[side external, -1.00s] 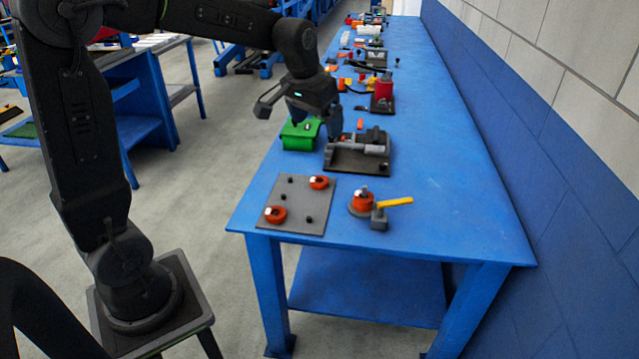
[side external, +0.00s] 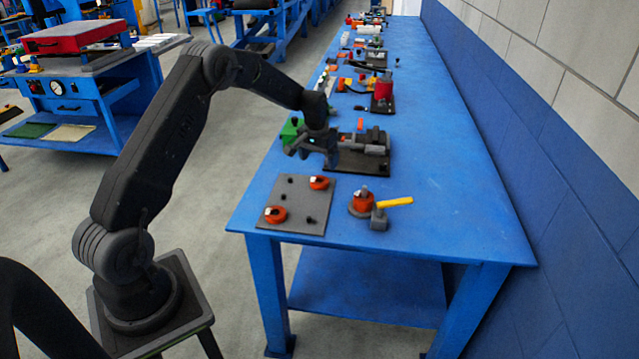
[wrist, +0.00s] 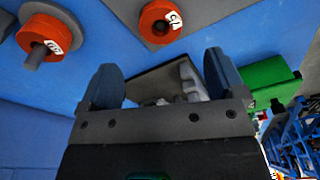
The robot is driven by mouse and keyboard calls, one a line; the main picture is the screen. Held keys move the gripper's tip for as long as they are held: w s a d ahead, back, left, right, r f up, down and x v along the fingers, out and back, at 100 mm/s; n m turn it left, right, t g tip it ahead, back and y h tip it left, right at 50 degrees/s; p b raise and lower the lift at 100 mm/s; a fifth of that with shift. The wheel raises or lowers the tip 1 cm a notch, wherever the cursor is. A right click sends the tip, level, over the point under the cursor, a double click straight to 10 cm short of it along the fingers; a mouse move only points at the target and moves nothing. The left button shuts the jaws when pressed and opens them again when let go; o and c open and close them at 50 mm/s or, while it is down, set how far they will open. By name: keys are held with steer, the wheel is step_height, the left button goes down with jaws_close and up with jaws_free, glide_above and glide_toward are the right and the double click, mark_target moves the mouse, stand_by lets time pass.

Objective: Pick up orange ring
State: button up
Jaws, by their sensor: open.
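A grey panel (side external: 291,211) lies near the front left of the blue table and bears two orange rings. One orange ring (side external: 319,182) sits at its far right corner, the other (side external: 276,214) at its near left. A third orange ring (side external: 362,201) stands right of the panel, beside a yellow-handled hammer (side external: 393,202). My gripper (side external: 316,154) is open and empty, beyond the panel and above the table. In the wrist view, an orange ring with a white label (wrist: 160,30) sits on a grey plate ahead of the open fingers (wrist: 161,65). Another orange ring (wrist: 40,22) shows at upper left.
A green block (side external: 290,131) is partly hidden by my arm. A red item (side external: 383,91) and several small parts stand farther back. The table's right side is clear (side external: 455,170).

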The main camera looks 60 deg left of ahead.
mark_target(319, 181)
steer(key=f, duration=0.7)
steer(key=shift+w+a+f, duration=0.2)
steer(key=shift+f, duration=0.15)
steer(key=c, duration=1)
